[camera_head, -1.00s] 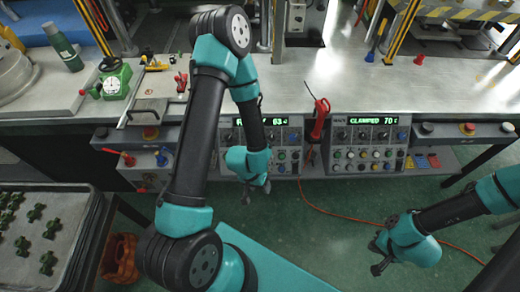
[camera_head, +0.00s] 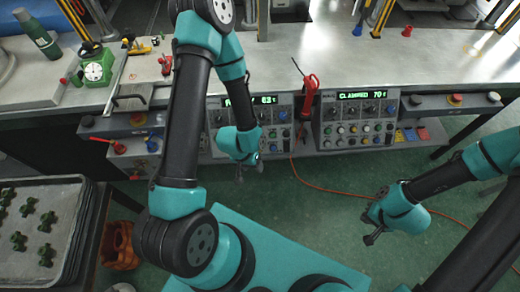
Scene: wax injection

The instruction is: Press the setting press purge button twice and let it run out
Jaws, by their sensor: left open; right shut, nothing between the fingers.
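Two grey control panels hang at the bench's front edge. The left panel (camera_head: 280,115) has a green display partly hidden by my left arm. The right panel (camera_head: 355,120) reads "CLAMPED 70". Both carry rows of small knobs and coloured buttons; which is the purge button is too small to tell. My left gripper (camera_head: 250,170) is open and empty, pointing down in front of the left panel's lower left; contact with a button cannot be told. My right gripper (camera_head: 371,238) is shut and empty, low over the green floor, away from the panels.
A red tool (camera_head: 309,97) hangs between the panels, and an orange cable (camera_head: 340,191) runs over the floor. A tray (camera_head: 77,235) of green parts is at the lower left. Red levers (camera_head: 118,147) and a red button (camera_head: 138,119) are left of the panels.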

